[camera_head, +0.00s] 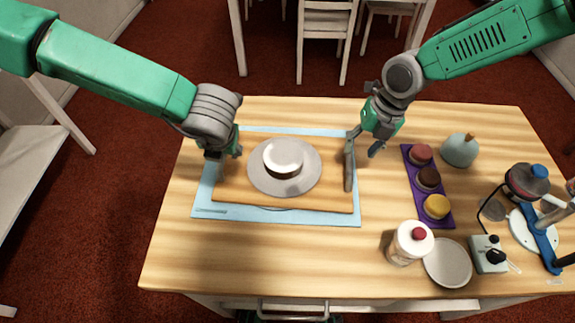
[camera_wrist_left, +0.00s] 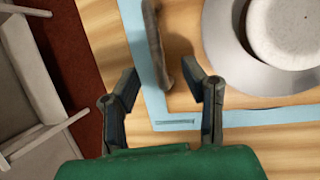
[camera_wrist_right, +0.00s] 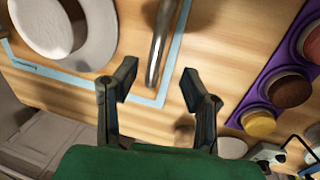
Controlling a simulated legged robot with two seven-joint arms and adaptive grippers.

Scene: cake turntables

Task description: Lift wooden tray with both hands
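The wooden tray (camera_head: 320,196) lies on a pale blue mat (camera_head: 280,215) and carries a grey turntable (camera_head: 308,172) with a white-topped round cake (camera_head: 284,155). Its right handle (camera_head: 350,172) stands up at the tray's right end. My left gripper (camera_head: 223,153) is over the tray's left end; in the left wrist view its open fingers (camera_wrist_left: 168,85) are either side of the left handle (camera_wrist_left: 155,40). My right gripper (camera_head: 365,146) is open at the right handle; in the right wrist view that handle (camera_wrist_right: 160,45) lies between the spread fingers (camera_wrist_right: 158,82). Neither gripper visibly clamps a handle.
Right of the tray are a purple holder (camera_head: 433,190) with small cakes, a teal dome (camera_head: 459,150), a white jar (camera_head: 410,243), a grey plate (camera_head: 448,262) and a blue-and-white device (camera_head: 540,235). The table's left front is clear. White chairs (camera_head: 325,35) stand behind.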

